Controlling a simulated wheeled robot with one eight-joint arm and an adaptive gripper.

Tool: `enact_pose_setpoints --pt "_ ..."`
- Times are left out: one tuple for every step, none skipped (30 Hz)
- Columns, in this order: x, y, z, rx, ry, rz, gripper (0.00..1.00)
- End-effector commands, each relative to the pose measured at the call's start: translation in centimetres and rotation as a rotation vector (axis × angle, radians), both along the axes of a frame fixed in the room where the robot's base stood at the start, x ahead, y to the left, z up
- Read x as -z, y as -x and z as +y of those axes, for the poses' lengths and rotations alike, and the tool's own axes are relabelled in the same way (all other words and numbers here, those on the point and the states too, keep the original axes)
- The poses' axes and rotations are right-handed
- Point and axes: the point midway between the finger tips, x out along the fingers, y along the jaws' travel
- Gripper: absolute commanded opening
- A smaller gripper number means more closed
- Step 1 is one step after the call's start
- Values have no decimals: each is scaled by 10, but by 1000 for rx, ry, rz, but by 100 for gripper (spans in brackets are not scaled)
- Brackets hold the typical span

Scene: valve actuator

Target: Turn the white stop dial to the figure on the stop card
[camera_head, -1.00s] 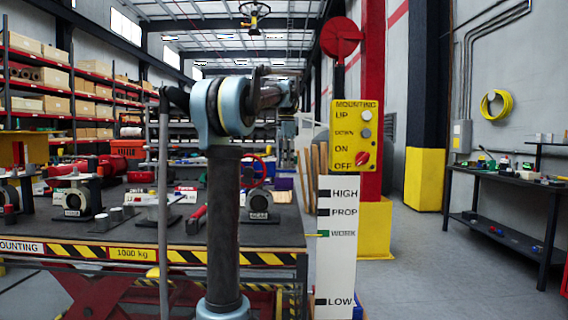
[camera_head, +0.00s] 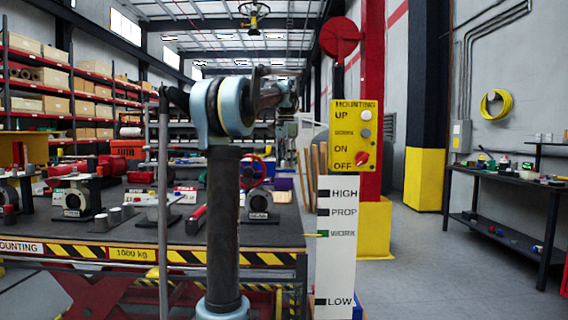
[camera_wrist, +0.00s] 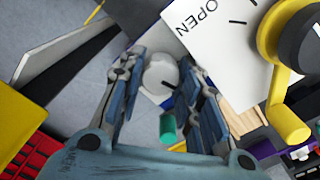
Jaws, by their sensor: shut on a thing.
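The white stop dial (camera_wrist: 160,74) is a small round white knob with a dark mark on its edge, in the middle of the wrist view. My gripper (camera_wrist: 160,68) has its blue-grey fingers on both sides of the dial and is shut on it. A white plate (camera_wrist: 215,28) lettered OPEN, with dark tick marks, lies just beyond it to the upper right. In the head view my gripper is far off behind my arm, too small to read, and the dial cannot be made out. I cannot make out a stop card or its figure.
A yellow crank handle (camera_wrist: 289,118) with a dark hub stands close on the right of the wrist view. A green cylinder (camera_wrist: 168,128) sits between my fingers' bases. In the head view, a striped-edge lift table (camera_head: 130,246) holds valves, beside a white height board (camera_head: 335,265).

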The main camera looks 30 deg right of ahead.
Motion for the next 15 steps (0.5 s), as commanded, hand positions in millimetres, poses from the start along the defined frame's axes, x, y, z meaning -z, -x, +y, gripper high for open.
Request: enact_pose_setpoints --pt "0 -2 0 -1 1 -5 8" --pt "0 -2 0 -1 1 -5 8" --pt "0 -2 0 -1 1 -5 36" --pt "0 -3 0 -1 1 -5 43" --pt "0 -2 0 -1 1 -5 50" --pt "0 -2 0 -1 1 -4 52" --pt "0 -2 0 -1 1 -4 52" --pt "0 -2 0 -1 0 -4 52" --pt "0 -2 0 -1 0 -4 52" --pt "0 -2 0 -1 0 -3 52" --pt "0 -2 1 -1 0 -3 52" --pt "0 -1 1 -1 0 -3 52" --pt "0 -1 1 -1 -1 -3 52" --pt "0 -1 1 -1 -1 -3 52" --pt "0 -1 1 -1 -1 -3 52"
